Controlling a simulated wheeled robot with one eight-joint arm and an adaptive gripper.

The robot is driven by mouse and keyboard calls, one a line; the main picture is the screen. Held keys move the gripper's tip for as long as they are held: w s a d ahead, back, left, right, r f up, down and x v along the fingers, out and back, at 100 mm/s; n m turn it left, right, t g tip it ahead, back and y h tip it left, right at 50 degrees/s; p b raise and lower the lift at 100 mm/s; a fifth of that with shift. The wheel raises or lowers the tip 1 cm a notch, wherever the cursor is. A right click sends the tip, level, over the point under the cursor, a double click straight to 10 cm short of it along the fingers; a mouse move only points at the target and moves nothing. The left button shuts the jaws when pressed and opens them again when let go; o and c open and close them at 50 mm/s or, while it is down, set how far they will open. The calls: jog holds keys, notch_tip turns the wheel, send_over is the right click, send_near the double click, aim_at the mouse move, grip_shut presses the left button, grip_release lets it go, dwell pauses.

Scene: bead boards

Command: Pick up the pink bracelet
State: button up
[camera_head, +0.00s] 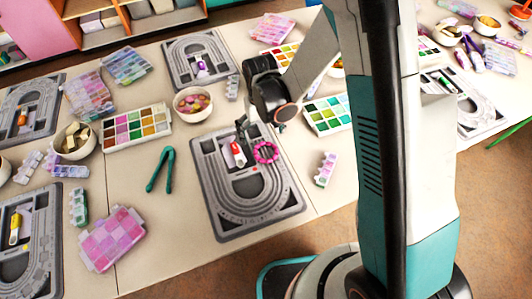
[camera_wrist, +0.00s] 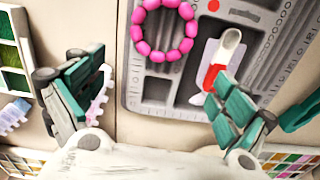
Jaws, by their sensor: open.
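The pink bracelet (camera_head: 265,152) is a ring of beads lying on the grey bead board (camera_head: 248,222), near its upper right edge. It also shows in the wrist view (camera_wrist: 140,35) at the top, ahead of my gripper. My gripper (camera_wrist: 150,108) is open and empty, with its two teal and grey fingers apart and the bracelet beyond them. In the head view my gripper (camera_head: 246,128) hangs over the board's upper end, left of the bracelet and partly hidden by my arm.
A red and white tool (camera_head: 238,154) lies on the board close to the bracelet. A bowl of beads (camera_head: 193,103), a paint palette (camera_head: 136,128) and green tongs (camera_head: 161,170) are to the left. A small bead box (camera_head: 325,169) is to the right. Bare table shows left of the board.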

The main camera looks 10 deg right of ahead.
aim_at(264, 147)
jog(key=f, duration=0.1)
jog(key=f+b, duration=0.1)
jog(key=f, duration=0.1)
jog(key=f+b, duration=0.1)
jog(key=f, duration=0.1)
jog(key=shift+s+d+f, duration=0.15)
jog(key=shift+s+d, duration=0.1)
jog(key=shift+s, duration=0.05)
jog(key=c, duration=1.1)
